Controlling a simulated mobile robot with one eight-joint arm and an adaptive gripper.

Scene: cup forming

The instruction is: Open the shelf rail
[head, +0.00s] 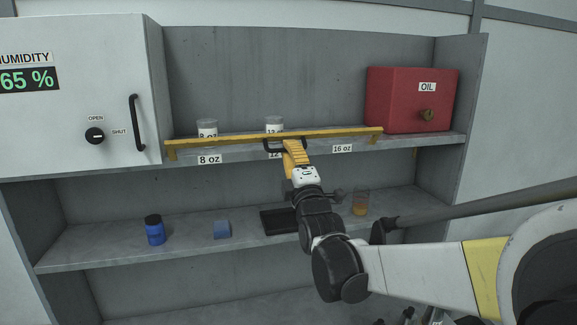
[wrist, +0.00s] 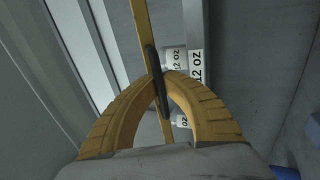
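The shelf rail (head: 340,132) is a long yellow bar across the front of the upper shelf, with a bracket at each end. A black handle (head: 268,148) sits at its middle. My gripper (head: 288,147) has yellow fingers and reaches up to this handle from below. In the wrist view, the fingertips of my gripper (wrist: 160,76) come together on the dark handle (wrist: 164,104), which runs between them. The yellow rail (wrist: 141,25) passes just behind. The fingers hide part of the handle in the head view.
Two labelled cups, one left (head: 207,128) and one centre (head: 274,124), stand behind the rail. A red OIL box (head: 412,98) is at the right. A white cabinet (head: 60,125) adjoins left. The lower shelf holds a blue bottle (head: 155,232), blue block (head: 222,230), dark tray (head: 278,222) and amber-filled cup (head: 360,205).

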